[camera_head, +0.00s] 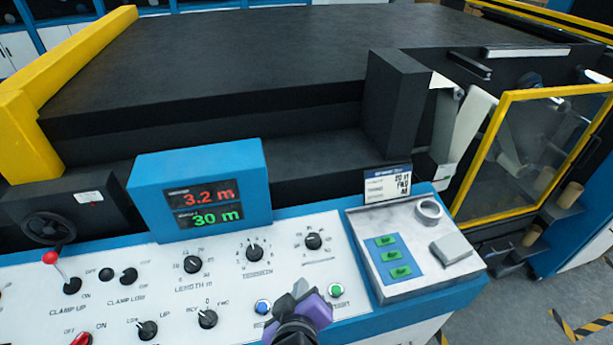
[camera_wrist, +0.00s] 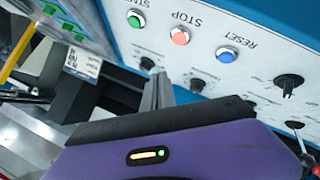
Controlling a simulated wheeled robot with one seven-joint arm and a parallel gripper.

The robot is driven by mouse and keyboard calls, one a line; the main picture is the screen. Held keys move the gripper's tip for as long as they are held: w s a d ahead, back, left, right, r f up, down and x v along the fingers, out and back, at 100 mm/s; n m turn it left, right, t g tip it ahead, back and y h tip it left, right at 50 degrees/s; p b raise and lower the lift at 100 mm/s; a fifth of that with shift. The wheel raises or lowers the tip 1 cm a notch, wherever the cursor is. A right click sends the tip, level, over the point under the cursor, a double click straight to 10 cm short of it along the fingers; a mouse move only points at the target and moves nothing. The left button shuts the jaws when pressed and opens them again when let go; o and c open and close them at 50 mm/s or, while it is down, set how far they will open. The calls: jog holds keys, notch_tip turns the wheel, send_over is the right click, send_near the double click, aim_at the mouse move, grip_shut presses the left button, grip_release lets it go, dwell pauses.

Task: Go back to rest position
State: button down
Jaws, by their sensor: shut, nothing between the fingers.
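My gripper (camera_head: 300,290) is at the bottom centre of the head view, in front of the control panel (camera_head: 120,270). Its purple body fills the lower part of the wrist view, with the grey fingers (camera_wrist: 158,92) shut and empty. In the wrist view the fingers are near a green START button (camera_wrist: 147,63), a red STOP button (camera_wrist: 180,37) and a blue RESET button (camera_wrist: 227,54). In the head view the blue button (camera_head: 263,307) and green button (camera_head: 336,290) show on either side of my gripper. Whether the fingers touch the panel cannot be told.
A blue display box (camera_head: 150,185) reads 3.2 m and 30 m. A side tray (camera_head: 440,270) holds green-labelled items, a tape roll and a grey block. The black machine (camera_head: 240,70) stands behind. A yellow-framed guard (camera_head: 485,150) is at right, with floor beyond.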

jog(key=a+r+n+t+y, duration=0.1)
jog(key=a+r+t+y, duration=0.2)
jog(key=a+r+y, duration=0.15)
jog(key=s+d+f+m+h+b, duration=0.2)
jog(key=s+d+f+m+b, duration=0.1)
jog(key=s+d, duration=1)
jog(key=s+d+f+m+h+b, duration=0.2)
jog(key=s+d+m, duration=0.4)
jog(key=s+d, duration=0.8)
jog(key=s+f+b, duration=0.1)
jog(key=s, duration=0.2)
jog(key=shift+t+b, duration=0.4)
jog(key=shift+f+h, duration=0.15)
jog(key=shift+h, duration=0.1)
